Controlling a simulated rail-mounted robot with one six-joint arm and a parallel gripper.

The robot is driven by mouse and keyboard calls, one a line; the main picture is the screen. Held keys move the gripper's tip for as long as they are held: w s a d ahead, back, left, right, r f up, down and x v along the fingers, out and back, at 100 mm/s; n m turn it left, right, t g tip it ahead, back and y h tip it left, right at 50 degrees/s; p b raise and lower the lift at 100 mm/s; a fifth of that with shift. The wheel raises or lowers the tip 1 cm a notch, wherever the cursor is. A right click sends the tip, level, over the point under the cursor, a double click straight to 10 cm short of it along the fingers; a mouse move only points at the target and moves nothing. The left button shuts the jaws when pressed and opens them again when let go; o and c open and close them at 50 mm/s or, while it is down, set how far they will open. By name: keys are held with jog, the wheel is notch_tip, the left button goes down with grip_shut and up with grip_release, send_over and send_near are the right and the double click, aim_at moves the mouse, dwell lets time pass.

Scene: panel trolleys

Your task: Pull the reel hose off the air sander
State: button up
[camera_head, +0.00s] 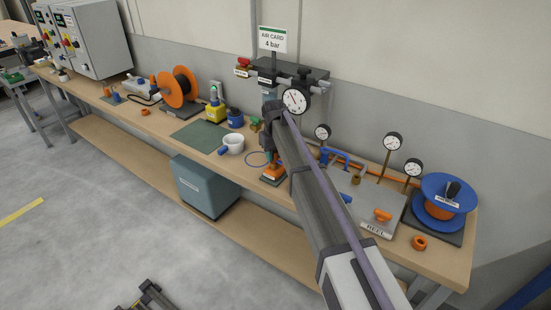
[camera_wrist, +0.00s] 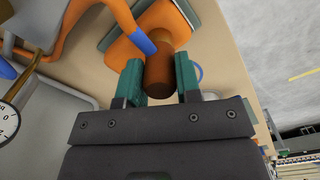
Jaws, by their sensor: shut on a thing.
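The orange air sander (camera_head: 273,173) stands on a dark pad on the bench, below my gripper. In the wrist view, an orange body that looks like the sander (camera_wrist: 135,50) lies just beyond my fingers. My gripper (camera_wrist: 159,82) has its two teal fingers shut on a brown cylinder (camera_wrist: 158,72). I cannot tell whether this cylinder is part of the sander or of a hose fitting. An orange hose (camera_wrist: 80,15) with a blue end (camera_wrist: 141,42) reaches the orange body beside the cylinder. In the head view my arm partly hides this area.
A grey plate marked REEL (camera_head: 375,229) and a blue reel (camera_head: 447,196) stand at the right. Several gauges (camera_head: 393,142) rise behind. A white cup (camera_head: 233,145) and a green mat (camera_head: 199,135) lie left. A sign reads AIR CARD, 4 bar (camera_head: 272,40).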

aim_at(274, 151)
grip_shut()
jog(key=shift+r+p, duration=1.9)
notch_tip(274, 151, up, 5)
jog(key=p, duration=0.5)
jog(key=shift+r, duration=0.1)
jog(key=s+d, duration=0.3)
jog(key=s, duration=1)
jog(key=shift+s+d+f, duration=0.25)
jog(key=shift+d, duration=0.15)
